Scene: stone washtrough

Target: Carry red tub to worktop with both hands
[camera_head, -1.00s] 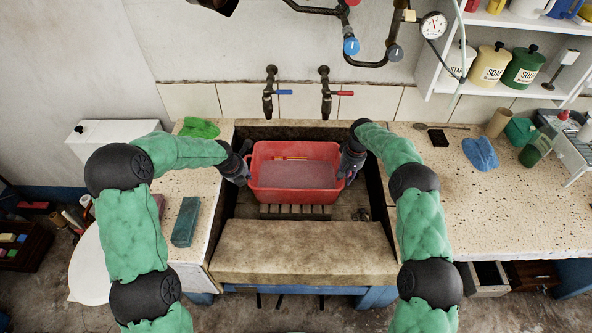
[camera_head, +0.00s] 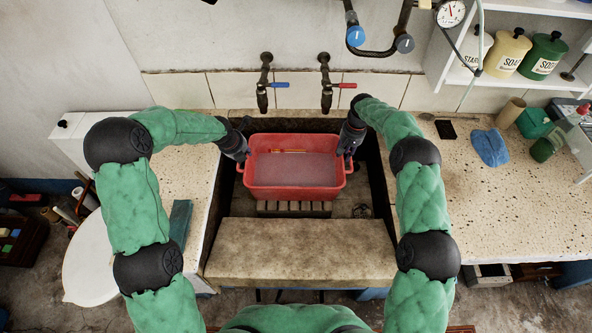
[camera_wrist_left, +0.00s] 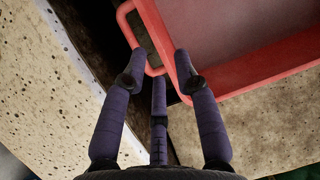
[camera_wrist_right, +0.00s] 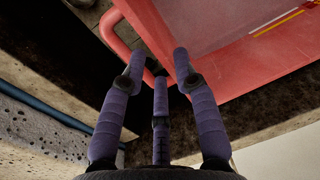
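The red tub (camera_head: 293,194) sits in the stone trough on a slatted rack, with greyish liquid or foam and a thin red-and-yellow item inside. My left gripper (camera_head: 243,158) is at the tub's left handle; the left wrist view shows its fingers (camera_wrist_left: 158,68) spread around the handle loop (camera_wrist_left: 127,22). My right gripper (camera_head: 347,157) is at the right handle; the right wrist view shows its fingers (camera_wrist_right: 160,68) spread around that loop (camera_wrist_right: 112,28). Both look open, and firm contact cannot be made out. The speckled worktop (camera_head: 490,212) is right of the trough.
A blue cloth (camera_head: 490,148), a dark flat block (camera_head: 445,129) and a teal container (camera_head: 534,122) lie on the worktop's back part; its front is clear. Two taps (camera_head: 325,88) hang above the trough's back. A stone ledge (camera_head: 300,252) spans its front.

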